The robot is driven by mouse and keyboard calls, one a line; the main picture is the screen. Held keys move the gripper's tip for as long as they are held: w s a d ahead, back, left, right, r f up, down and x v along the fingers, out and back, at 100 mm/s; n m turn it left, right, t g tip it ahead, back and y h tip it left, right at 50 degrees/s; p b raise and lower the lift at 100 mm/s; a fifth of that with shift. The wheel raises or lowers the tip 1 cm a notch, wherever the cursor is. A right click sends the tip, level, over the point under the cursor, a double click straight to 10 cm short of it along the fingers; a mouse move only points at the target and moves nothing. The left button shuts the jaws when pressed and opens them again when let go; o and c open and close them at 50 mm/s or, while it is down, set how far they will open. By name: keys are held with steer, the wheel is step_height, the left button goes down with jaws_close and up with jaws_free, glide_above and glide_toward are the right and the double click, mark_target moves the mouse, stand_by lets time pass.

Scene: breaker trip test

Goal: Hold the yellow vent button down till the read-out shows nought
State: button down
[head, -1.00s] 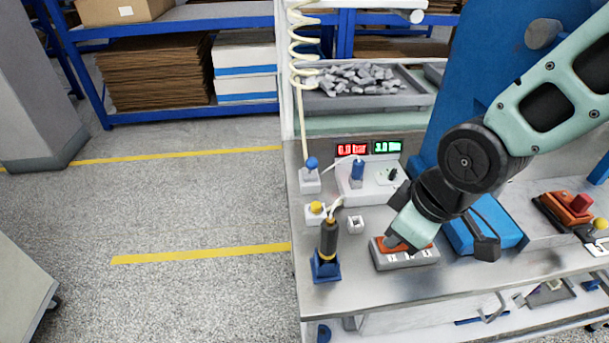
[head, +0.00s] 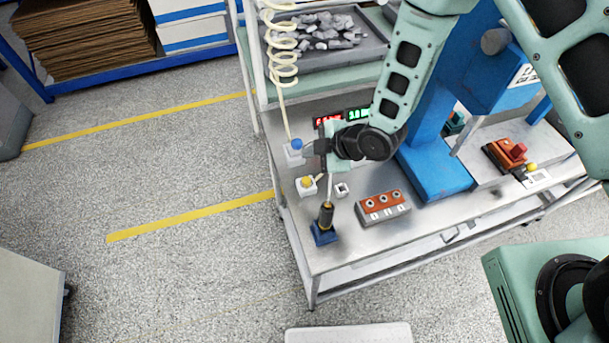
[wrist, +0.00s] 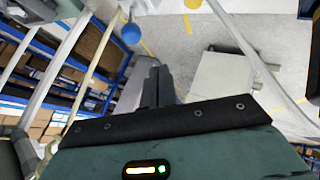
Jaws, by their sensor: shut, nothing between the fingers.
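The yellow vent button (head: 306,182) sits on a small white box near the left edge of the steel bench. It also shows at the top of the wrist view (wrist: 193,4). My gripper (head: 312,148) is shut and empty, above and slightly right of the button in the head view, beside a blue knob (head: 296,144) on a white block. The closed fingers show in the wrist view (wrist: 156,84), apart from the yellow button. The red read-out (head: 327,121) is lit but partly hidden by my arm; its figure is not legible. A green read-out (head: 357,114) is beside it.
A dark tool in a blue stand (head: 325,228) is in front of the button. A small white socket (head: 342,190) is to its right. A grey-and-orange block (head: 383,206) is farther right. A coiled hose (head: 283,50) hangs behind.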

steer(key=shift+f, duration=0.1)
steer(key=b, duration=0.5)
glide_above(310, 181)
step_height(310, 181, down, 8)
steer(key=shift+r, duration=0.2)
steer(key=shift+f+b, duration=0.5)
stand_by(1.4)
steer(key=shift+f+b, duration=0.4)
steer(key=shift+b, duration=0.15)
steer(key=shift+d+f+b, duration=0.1)
steer(key=shift+f+b, duration=0.4)
stand_by(2.0)
steer(key=shift+r, duration=0.1)
stand_by(0.4)
steer(key=shift+r+p, duration=0.45)
steer(key=shift+r, duration=0.4)
steer(key=shift+r, duration=0.1)
